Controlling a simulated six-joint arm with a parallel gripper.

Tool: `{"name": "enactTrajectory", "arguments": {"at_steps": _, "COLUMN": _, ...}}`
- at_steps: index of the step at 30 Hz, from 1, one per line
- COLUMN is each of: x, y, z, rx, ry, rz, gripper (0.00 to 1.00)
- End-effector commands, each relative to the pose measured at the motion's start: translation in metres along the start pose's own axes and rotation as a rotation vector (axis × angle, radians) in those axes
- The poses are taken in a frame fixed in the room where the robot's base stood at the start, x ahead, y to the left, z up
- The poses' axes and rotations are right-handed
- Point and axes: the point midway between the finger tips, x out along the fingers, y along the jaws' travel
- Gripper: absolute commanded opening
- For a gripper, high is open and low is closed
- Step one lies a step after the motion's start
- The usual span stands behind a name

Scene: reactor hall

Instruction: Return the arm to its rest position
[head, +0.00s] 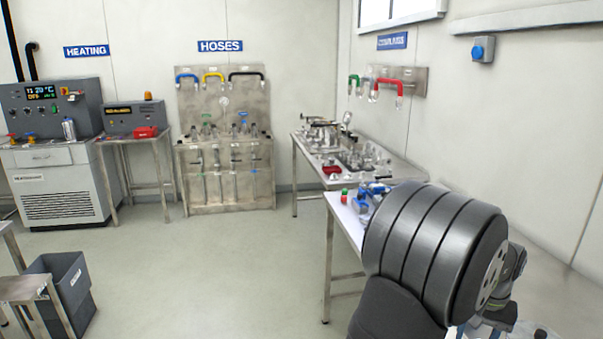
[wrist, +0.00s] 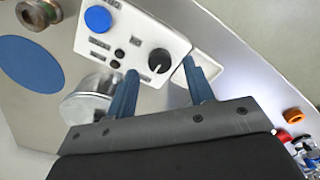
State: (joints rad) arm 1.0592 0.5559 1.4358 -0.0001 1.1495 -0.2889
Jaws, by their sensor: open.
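My gripper (wrist: 160,68) shows in the wrist view with its two blue fingers apart and nothing between them. Beyond the fingertips is a white control panel (wrist: 128,28) with a blue button, a black knob and small dark buttons. I cannot tell how far the fingers are from it. In the head view my own dark arm links fill the lower right, and my gripper cannot be made out there.
In the wrist view, a metal cylinder (wrist: 88,98) stands beside the left finger, and an orange ring (wrist: 293,115) lies at right. In the head view, a white-topped table (head: 345,215) is partly behind my arm. A glassware table (head: 400,172) stands behind it.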

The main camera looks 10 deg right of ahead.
Motion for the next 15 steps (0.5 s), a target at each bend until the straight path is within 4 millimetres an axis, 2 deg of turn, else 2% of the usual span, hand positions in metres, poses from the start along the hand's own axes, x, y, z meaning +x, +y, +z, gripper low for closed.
{"name": "enactTrajectory", "arguments": {"at_steps": 3, "x": 0.024, "y": 0.0, "z": 0.001, "rx": 0.004, "ry": -0.004, "rz": -0.001, "gripper": 0.48}}
{"name": "enactTrajectory", "arguments": {"at_steps": 15, "x": 0.019, "y": 0.0, "z": 0.0, "rx": 0.339, "ry": 0.0, "rz": 0.0, "gripper": 0.48}}
